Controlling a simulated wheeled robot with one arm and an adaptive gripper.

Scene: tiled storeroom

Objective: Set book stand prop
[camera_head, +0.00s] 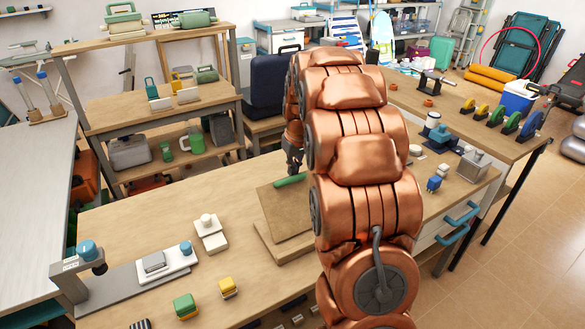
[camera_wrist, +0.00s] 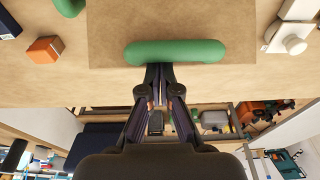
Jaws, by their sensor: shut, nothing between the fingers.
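The book stand has a tan board (camera_head: 283,208) tilted up above a flat wooden base (camera_head: 266,247) on the workbench. A rounded green bar (camera_head: 290,180) lies along the board's upper edge. In the wrist view the green bar (camera_wrist: 175,52) runs crosswise, with the tan board (camera_wrist: 200,18) behind it. My gripper (camera_head: 295,166) is at the board's upper edge, and my arm covers part of the right side. In the wrist view my gripper (camera_wrist: 159,72) is shut and empty, its tips at the bar's lower edge. I cannot tell whether they touch. Any prop behind the board is hidden.
A white block with a knob (camera_head: 211,232) stands left of the stand. A grey-white fixture (camera_head: 165,264) and green and yellow blocks (camera_head: 185,305) are nearer the front left. An orange block (camera_wrist: 45,50) shows in the wrist view. Shelves (camera_head: 160,115) rise behind the bench.

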